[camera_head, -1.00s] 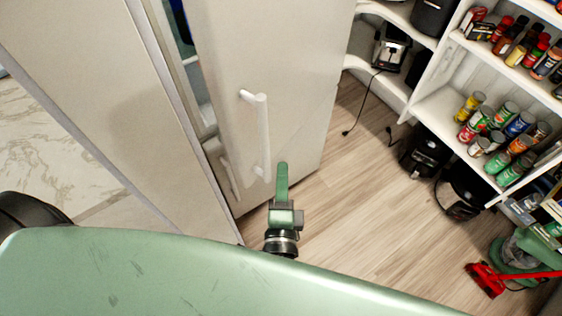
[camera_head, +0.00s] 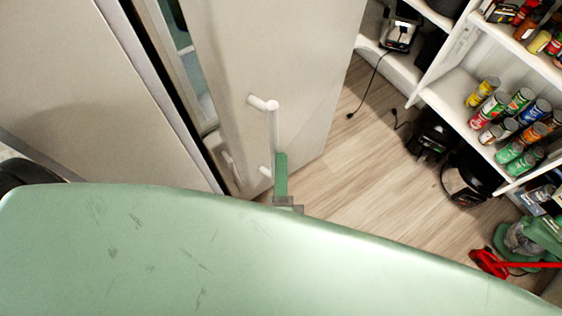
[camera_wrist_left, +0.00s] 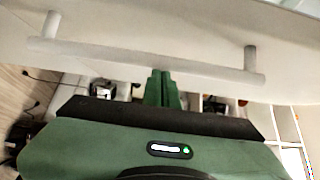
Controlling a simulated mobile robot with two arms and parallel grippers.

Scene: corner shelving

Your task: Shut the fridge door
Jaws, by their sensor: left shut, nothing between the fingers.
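The fridge door (camera_head: 300,50) is pale and stands ajar, with a gap at its left showing shelves inside the fridge (camera_head: 188,75). A white bar handle (camera_head: 274,125) is mounted on the door; it runs across the left wrist view (camera_wrist_left: 150,60). My left gripper (camera_head: 281,165) is green and shut, with nothing in it. Its fingers overlap the lower part of the handle in the head view; in the left wrist view (camera_wrist_left: 161,80) the fingertips sit at the handle bar. I cannot tell whether they touch it. My right gripper is out of view.
White shelving (camera_head: 455,85) with several cans and jars stands at the right. Dark appliances (camera_head: 468,180) and a red and green machine (camera_head: 520,240) are on the floor there. Wooden floor (camera_head: 365,165) between door and shelves is clear. A tall pale panel (camera_head: 75,80) stands at left.

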